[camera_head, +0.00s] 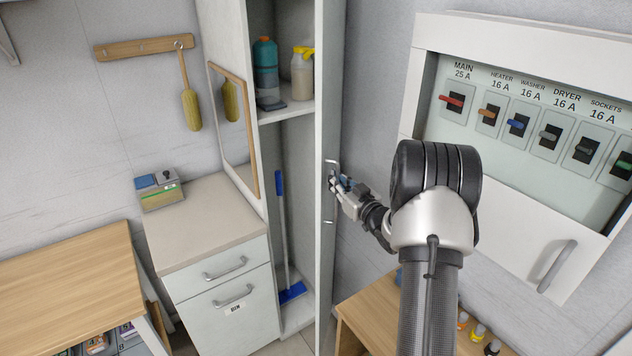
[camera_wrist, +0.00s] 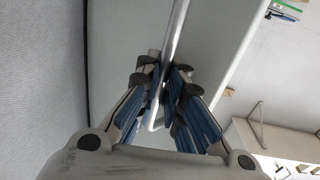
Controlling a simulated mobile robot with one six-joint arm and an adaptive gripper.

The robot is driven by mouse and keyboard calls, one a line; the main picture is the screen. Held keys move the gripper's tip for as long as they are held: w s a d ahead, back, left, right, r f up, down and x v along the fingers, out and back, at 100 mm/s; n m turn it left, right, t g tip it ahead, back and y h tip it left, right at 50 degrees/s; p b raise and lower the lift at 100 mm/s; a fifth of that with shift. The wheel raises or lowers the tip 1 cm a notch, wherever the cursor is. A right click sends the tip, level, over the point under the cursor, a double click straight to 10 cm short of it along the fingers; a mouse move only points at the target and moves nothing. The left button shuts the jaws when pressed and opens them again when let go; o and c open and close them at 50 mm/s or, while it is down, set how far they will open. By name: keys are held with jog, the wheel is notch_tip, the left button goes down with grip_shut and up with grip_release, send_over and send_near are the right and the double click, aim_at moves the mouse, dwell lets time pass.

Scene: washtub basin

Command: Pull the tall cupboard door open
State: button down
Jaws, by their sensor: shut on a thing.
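The tall cupboard (camera_head: 243,30) stands in the middle of the head view with its inside showing. Its pale door (camera_head: 328,90) stands open on the right side, seen nearly edge-on. My gripper (camera_head: 340,192) is at the door's handle, at about mid-height of the door. In the wrist view, the metal bar handle (camera_wrist: 178,35) runs between the blue-padded fingers of my gripper (camera_wrist: 165,85), which are shut on it. The door's pale face (camera_wrist: 215,40) lies just behind the handle. My fingers partly hide the handle in the head view.
Inside are bottles (camera_head: 266,68) on a shelf and a blue mop (camera_head: 283,220). A drawer unit (camera_head: 215,270) stands left of the cupboard. A breaker box (camera_head: 520,110) with a lowered cover is at right. A wooden bench (camera_head: 372,318) stands below my arm.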

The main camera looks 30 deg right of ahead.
jog(key=shift+s+d+f, duration=0.15)
jog(key=shift+s+d, duration=0.45)
jog(key=shift+d, duration=0.25)
jog(key=shift+s+d+f, duration=0.1)
jog(key=shift+s+d, duration=0.5)
jog(key=shift+d, duration=0.25)
jog(key=c, duration=2.2)
grip_release()
jog(key=shift+o, duration=1)
jog(key=shift+s+r, duration=0.1)
jog(key=shift+r, duration=0.1)
jog(key=s, duration=1.2)
jog(key=shift+a, duration=0.2)
